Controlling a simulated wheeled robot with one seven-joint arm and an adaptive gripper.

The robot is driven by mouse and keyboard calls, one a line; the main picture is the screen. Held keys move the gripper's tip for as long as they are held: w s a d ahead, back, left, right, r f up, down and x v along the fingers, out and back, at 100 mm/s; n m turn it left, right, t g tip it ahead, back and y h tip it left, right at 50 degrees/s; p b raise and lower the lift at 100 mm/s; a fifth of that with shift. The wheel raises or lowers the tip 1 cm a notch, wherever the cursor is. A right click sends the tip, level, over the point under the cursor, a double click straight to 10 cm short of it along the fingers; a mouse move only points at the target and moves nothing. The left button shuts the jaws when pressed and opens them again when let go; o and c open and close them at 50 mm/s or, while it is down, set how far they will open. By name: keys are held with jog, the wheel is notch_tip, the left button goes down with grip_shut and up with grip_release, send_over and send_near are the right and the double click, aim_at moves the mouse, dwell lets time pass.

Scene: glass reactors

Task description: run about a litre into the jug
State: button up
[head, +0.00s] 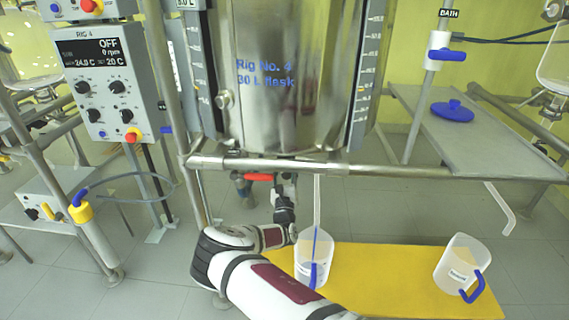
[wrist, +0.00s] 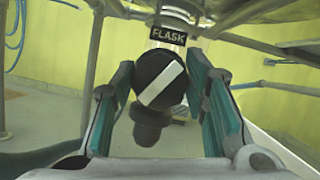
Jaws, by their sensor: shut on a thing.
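The steel vessel (head: 285,70) marked Rig No. 4, 30 L flask, hangs in a tube frame. My gripper (head: 284,205) is below it, shut on a black valve knob (wrist: 160,80). The knob's white bar lies diagonally in the wrist view, with a FLASK label (wrist: 169,35) behind it. A translucent jug (head: 303,262) with a blue handle stands upright on the yellow platform, right of my gripper. A pale outlet tube (head: 317,200) comes down into or just behind this jug's mouth. I cannot tell how much liquid the jug holds.
A second translucent jug (head: 451,263) with a label and blue handle stands on the yellow platform (head: 385,280) at right. A red lever (head: 263,177) sits under the vessel. A frame rail (head: 370,168) crosses above. The Rig 4 control box (head: 105,85) reads OFF.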

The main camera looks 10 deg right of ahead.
jog(key=shift+n+g+y+p, duration=0.15)
jog(key=shift+n+y+p, duration=1)
jog(key=shift+n, duration=1.15)
jog(key=shift+n+g+y+p, duration=0.15)
jog(key=shift+n+y+p, duration=1)
jog(key=shift+n, duration=1.15)
jog(key=shift+f, duration=0.1)
jog(key=o, duration=1.1)
jog(key=shift+o, duration=0.2)
jog(key=v, duration=0.7)
jog(key=shift+s, duration=0.3)
